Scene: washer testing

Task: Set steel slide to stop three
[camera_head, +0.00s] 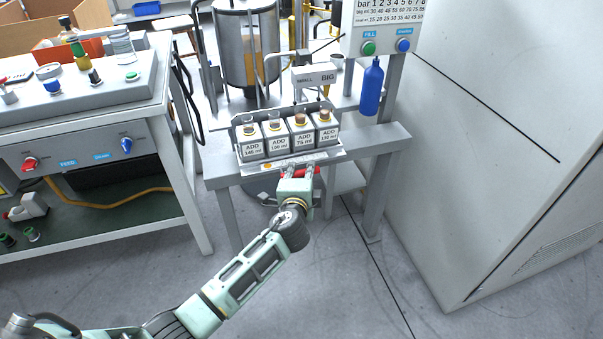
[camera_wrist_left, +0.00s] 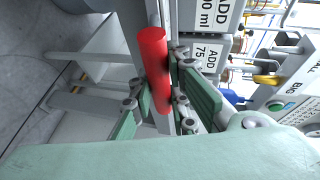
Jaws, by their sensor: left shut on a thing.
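The steel slide (camera_head: 328,155) is a metal tray on the bench front, carrying several small bottles with "ADD" labels in ml. A red handle bar (camera_wrist_left: 153,70) sticks out at its front, and it also shows in the head view (camera_head: 285,174). My left gripper (camera_head: 298,174) reaches up to the slide's front edge and is shut on the red handle. In the wrist view its green fingers (camera_wrist_left: 165,95) lie on both sides of the bar. A spout block marked "SMALL" and "BIG" (camera_head: 314,77) hangs above the bottles. I cannot read stop marks on the slide. My right gripper is not in view.
The slide sits on a grey bench (camera_head: 222,172) with a metal tank (camera_head: 248,50) behind. A blue bottle (camera_head: 371,88) hangs below a panel with green and blue buttons (camera_head: 384,30). A white cabinet (camera_head: 500,150) stands right, a control desk (camera_head: 85,100) left. The floor in front is clear.

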